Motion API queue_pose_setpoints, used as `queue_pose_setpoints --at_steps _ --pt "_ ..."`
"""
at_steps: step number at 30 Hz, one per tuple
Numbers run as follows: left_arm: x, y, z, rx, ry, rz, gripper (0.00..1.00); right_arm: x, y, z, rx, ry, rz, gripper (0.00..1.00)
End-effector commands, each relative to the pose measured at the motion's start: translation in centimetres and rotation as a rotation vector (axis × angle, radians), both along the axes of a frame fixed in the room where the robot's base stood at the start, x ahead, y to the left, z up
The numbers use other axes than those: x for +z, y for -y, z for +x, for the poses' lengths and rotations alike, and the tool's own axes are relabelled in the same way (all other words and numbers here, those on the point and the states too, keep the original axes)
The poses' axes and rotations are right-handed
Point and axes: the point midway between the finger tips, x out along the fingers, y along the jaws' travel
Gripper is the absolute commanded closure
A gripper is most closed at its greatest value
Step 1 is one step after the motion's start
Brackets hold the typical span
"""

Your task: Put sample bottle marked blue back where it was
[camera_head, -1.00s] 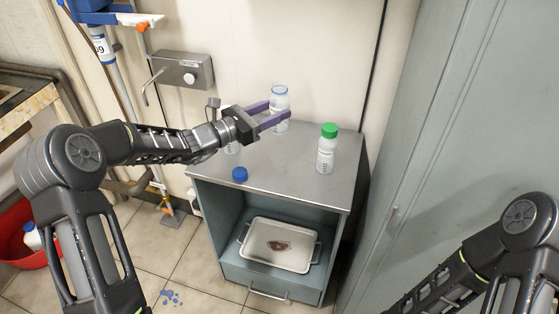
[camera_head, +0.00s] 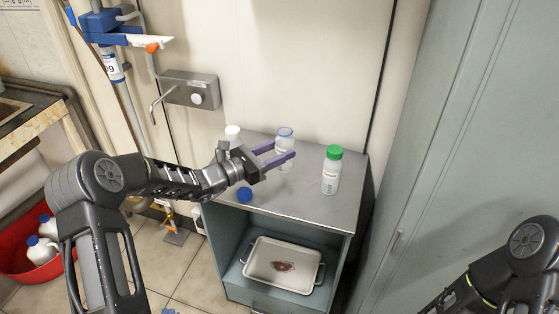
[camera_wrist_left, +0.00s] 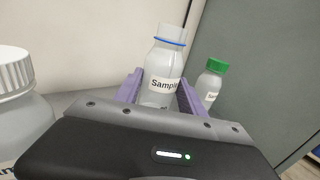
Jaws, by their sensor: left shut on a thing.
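The sample bottle marked blue (camera_head: 285,134) is clear, uncapped, with a blue ring at its neck. It is upright between the purple fingers of my left gripper (camera_head: 276,159), which is shut on it over the back of the cabinet top. I cannot tell whether its base touches the top. In the left wrist view the bottle (camera_wrist_left: 163,70) shows its label between the fingers (camera_wrist_left: 159,94). A loose blue cap (camera_head: 244,194) lies near the cabinet's front left edge. Part of my right arm shows at lower right; its gripper is out of view.
A green-capped bottle (camera_head: 331,172) stands right of the held bottle. A white-capped bottle (camera_head: 232,133) stands behind my left wrist. A tray (camera_head: 258,278) sits on the shelf below. The cabinet top (camera_head: 306,201) is clear at its front middle.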

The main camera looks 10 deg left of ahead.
Motion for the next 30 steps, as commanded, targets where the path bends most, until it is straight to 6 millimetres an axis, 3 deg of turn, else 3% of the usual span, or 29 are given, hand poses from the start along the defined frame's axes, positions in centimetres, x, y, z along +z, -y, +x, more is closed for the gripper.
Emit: queue_pose_setpoints --at_steps 10,22,23,30 --pt "-3.5 0.1 0.0 -0.001 -0.001 -0.002 0.93 0.3 0.0 0.0 0.0 0.0 0.0 1.0" --pt "-4.1 0.0 0.0 -0.001 0.0 0.0 0.93 -0.1 0.0 0.0 0.0 0.0 0.0 1.0" --pt "-4.1 0.0 0.0 -0.001 0.0 0.0 0.52 -0.1 0.0 0.0 0.0 0.0 0.0 1.0" --pt "-4.0 0.0 0.0 -0.001 0.0 0.0 0.33 0.1 0.0 0.0 0.0 0.0 0.0 1.0"
